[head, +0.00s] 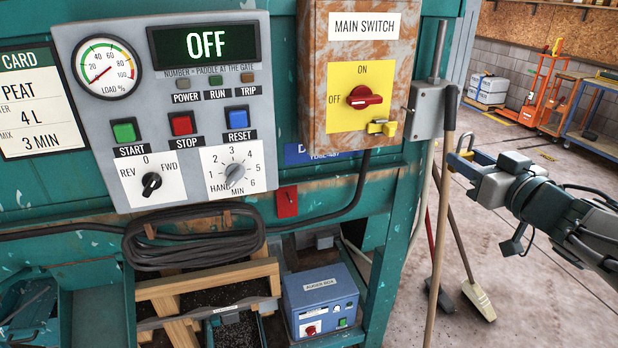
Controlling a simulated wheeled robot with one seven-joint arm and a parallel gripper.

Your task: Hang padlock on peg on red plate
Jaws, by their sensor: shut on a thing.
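The red plate (286,202) is fixed on the teal machine front, below the main switch box and right of the control panel. A small peg shows on it, too small to make out well. My gripper (474,166) is at the right, beyond the switch box and well apart from the plate, with its fingers pointing left. It is shut on the padlock (462,145). The padlock's loop shows at the fingertips, and its body is partly hidden by the fingers.
The rusty main switch box (312,85) with a yellow hasp (381,128) juts out above the plate. A black cable passes near the plate, and a coiled hose (190,238) hangs to its left. Long tool handles (440,225) stand between my gripper and the machine.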

